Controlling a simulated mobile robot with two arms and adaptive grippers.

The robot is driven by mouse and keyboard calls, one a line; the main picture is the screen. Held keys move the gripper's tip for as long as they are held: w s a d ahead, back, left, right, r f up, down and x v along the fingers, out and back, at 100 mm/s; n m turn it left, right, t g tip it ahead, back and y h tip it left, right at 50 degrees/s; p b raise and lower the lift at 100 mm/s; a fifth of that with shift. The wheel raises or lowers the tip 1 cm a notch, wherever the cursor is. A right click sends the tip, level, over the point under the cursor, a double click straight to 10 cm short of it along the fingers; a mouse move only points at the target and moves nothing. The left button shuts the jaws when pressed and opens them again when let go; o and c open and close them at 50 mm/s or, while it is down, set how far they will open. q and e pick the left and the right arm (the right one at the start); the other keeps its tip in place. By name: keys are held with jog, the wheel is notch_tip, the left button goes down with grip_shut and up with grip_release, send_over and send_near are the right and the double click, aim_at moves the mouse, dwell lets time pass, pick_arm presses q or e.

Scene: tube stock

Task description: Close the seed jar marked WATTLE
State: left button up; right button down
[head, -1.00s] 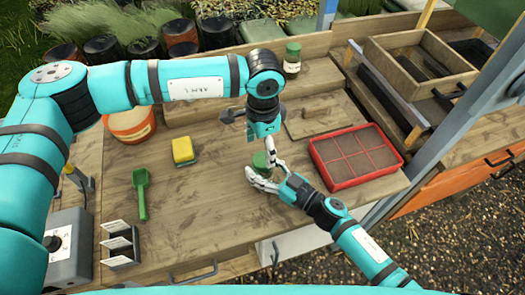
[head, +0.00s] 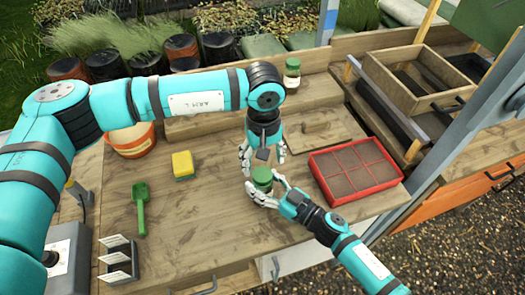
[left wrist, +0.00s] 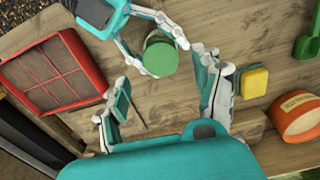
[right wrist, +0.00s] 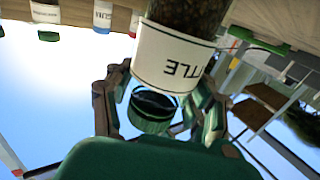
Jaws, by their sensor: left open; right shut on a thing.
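The WATTLE jar (head: 262,186) stands upright on the bench, with a green lid (head: 262,175) at its top. Its partly visible label, reading "TTLE", shows upside down in the right wrist view (right wrist: 172,62). My right gripper (head: 268,190) is shut around the jar's side. My left gripper (head: 264,160) is open, its fingers spread just above and behind the lid. The left wrist view shows the round lid top (left wrist: 161,56) beyond the open fingers, not gripped. The right wrist view shows the lid (right wrist: 152,110) at the neck; I cannot tell whether it is fully seated.
A red seed tray (head: 357,165) lies right of the jar. A wooden board (head: 318,132) is behind. A second green-lidded jar (head: 292,74) stands on the shelf. A yellow sponge (head: 183,165), green scoop (head: 141,205) and orange pot (head: 132,140) are left. The front middle is clear.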

aim_at(263, 174)
pick_arm(q)
jog(key=n, duration=0.7)
jog(key=shift+r+n, duration=0.2)
jog(key=shift+n, duration=0.1)
jog(key=n, duration=0.7)
jog(key=shift+r, duration=0.2)
jog(key=n, duration=0.7)
jog(key=shift+r, duration=0.2)
jog(key=n, duration=0.7)
jog(key=shift+r+n, duration=0.2)
jog(key=shift+n, duration=0.1)
jog(key=n, duration=0.7)
jog(key=shift+r, duration=0.15)
jog(key=n, duration=0.4)
jog(key=shift+r, duration=0.15)
jog(key=n, duration=0.5)
jog(key=shift+r, duration=0.1)
jog(key=shift+f, duration=4)
